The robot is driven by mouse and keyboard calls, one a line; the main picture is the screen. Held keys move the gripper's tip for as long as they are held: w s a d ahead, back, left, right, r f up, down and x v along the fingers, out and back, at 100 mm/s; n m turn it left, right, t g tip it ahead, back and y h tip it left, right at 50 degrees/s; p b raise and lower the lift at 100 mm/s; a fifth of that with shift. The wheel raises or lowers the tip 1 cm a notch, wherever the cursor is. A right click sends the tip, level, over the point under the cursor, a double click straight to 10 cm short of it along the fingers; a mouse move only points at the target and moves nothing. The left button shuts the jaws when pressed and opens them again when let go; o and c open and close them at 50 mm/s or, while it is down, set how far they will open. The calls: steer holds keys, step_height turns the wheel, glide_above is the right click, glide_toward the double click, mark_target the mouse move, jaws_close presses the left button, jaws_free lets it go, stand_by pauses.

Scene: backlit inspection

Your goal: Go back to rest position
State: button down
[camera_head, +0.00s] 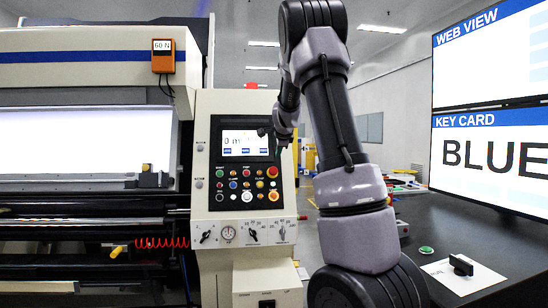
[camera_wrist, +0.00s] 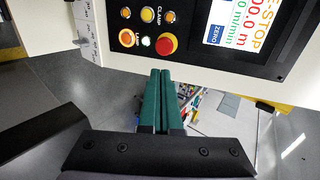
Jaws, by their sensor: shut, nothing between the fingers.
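My gripper (camera_wrist: 160,73) shows in the wrist view with its two green fingers pressed together and nothing between them. Its tips point toward the lower edge of the dark control panel (camera_wrist: 268,75), below the red button (camera_wrist: 167,44); I cannot tell the exact gap. In the head view my arm rises at the centre, bends over at the top and comes down beside the right side of the control panel (camera_head: 212,178). The gripper is small and partly hidden by the arm there.
A white console (camera_head: 205,120) carries the panel, its screen (camera_head: 245,142) and several buttons. The dark table (camera_head: 420,225) at right holds a green button (camera_head: 426,250) and a black-handled white plate (camera_head: 463,275). A large monitor (camera_head: 490,150) reads "BLUE". The machine (camera_head: 80,75) fills the left.

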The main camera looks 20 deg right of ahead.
steer(key=s+a+r+n+y, duration=0.3)
steer(key=s+a+n, duration=0.35)
steer(key=s, duration=0.65)
steer(key=s+a+f+n+g, duration=0.1)
steer(key=s+a+n, duration=0.2)
steer(key=s, duration=0.6)
steer(key=s+a+f+n+g+y, duration=0.1)
steer(key=s+a+n, duration=0.3)
steer(key=s, duration=0.6)
steer(key=s+a+f+n+g+y, duration=0.1)
steer(key=s+a+f+n, duration=0.2)
steer(key=s+a, duration=0.4)
steer(key=s, duration=0.2)
steer(key=shift+s+a+f+n, duration=0.2)
steer(key=shift+s+a+n, duration=0.15)
steer(key=shift+s, duration=0.05)
